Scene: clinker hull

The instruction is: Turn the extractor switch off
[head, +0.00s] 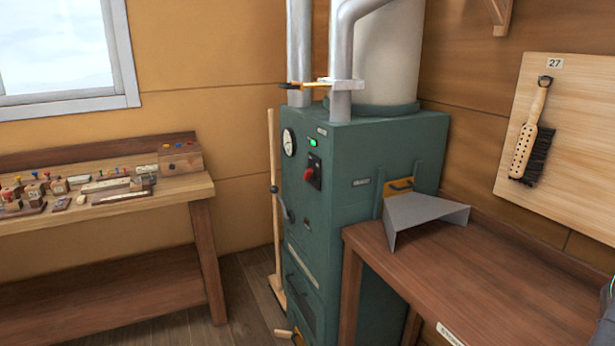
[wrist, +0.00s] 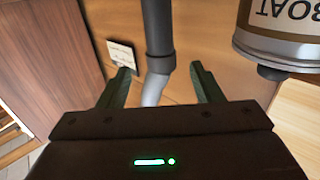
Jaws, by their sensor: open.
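The extractor (head: 340,200) is a green cabinet in the middle of the head view. On its left-hand face is a red switch knob (head: 309,174) on a dark plate. A small green light (head: 313,142) glows just above the switch. I cannot tell the knob's exact setting at this size. My gripper (wrist: 160,70) is open in the wrist view, with nothing held between its two green fingers. A grey pipe (wrist: 156,30) shows beyond the fingers. The switch is not visible in the wrist view, and the gripper is not seen at the extractor in the head view.
A brown table (head: 465,265) with a grey metal scoop-shaped piece (head: 425,212) stands at the extractor's right. A workbench (head: 130,205) with small tools stands at left. Bare floor (head: 250,295) shows between bench and extractor. In the wrist view, a can-like container (wrist: 290,40) hangs at upper right.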

